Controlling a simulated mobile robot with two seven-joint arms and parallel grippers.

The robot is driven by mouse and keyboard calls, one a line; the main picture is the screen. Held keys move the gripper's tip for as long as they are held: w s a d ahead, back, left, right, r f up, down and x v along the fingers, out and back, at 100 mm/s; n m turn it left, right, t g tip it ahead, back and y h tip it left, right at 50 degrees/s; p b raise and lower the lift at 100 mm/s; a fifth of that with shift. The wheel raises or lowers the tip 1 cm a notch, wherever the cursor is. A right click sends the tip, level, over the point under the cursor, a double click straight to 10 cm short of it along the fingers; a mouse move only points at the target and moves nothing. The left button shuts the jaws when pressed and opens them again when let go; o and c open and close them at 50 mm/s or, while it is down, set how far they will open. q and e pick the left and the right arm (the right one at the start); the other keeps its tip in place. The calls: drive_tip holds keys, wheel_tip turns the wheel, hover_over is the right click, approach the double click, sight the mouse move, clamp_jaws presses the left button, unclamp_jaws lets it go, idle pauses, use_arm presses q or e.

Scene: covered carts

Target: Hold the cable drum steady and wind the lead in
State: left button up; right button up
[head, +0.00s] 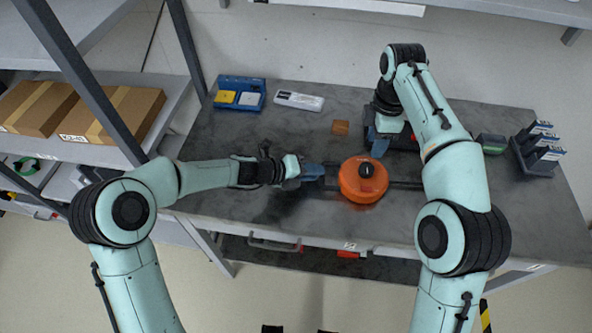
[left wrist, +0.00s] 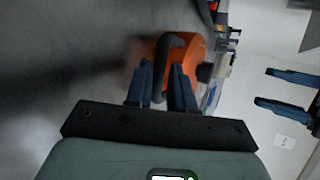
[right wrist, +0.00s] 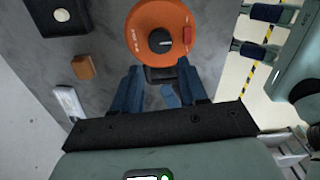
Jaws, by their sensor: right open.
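The orange cable drum (head: 360,190) lies flat on the grey workbench, its black centre knob (head: 367,170) facing up. My left gripper (head: 318,172) is at the drum's left side. In the left wrist view its blue fingers (left wrist: 163,85) are on either side of the drum's dark handle (left wrist: 168,45) and look closed on it. My right gripper (head: 377,143) is above the drum's far side, partly hidden by its arm. A dark strip (head: 404,185), perhaps the lead, runs right from the drum behind my right arm.
A wooden block (head: 340,127), a white device (head: 299,101) and a blue tray (head: 239,94) lie on the bench (head: 225,135). A dark rack (head: 536,150) stands at the right. Shelves with cardboard boxes (head: 110,112) are at the left. The bench's left front is clear.

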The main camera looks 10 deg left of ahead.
sight(367, 168)
use_arm(q)
drive_tip(key=shift+x, duration=1.25)
clamp_jaws()
use_arm(e)
drive_tip(key=o, duration=0.5)
wheel_tip(367, 168, down, 10)
drive_tip(key=n, duration=0.8)
drive_tip(key=c, duration=1.1)
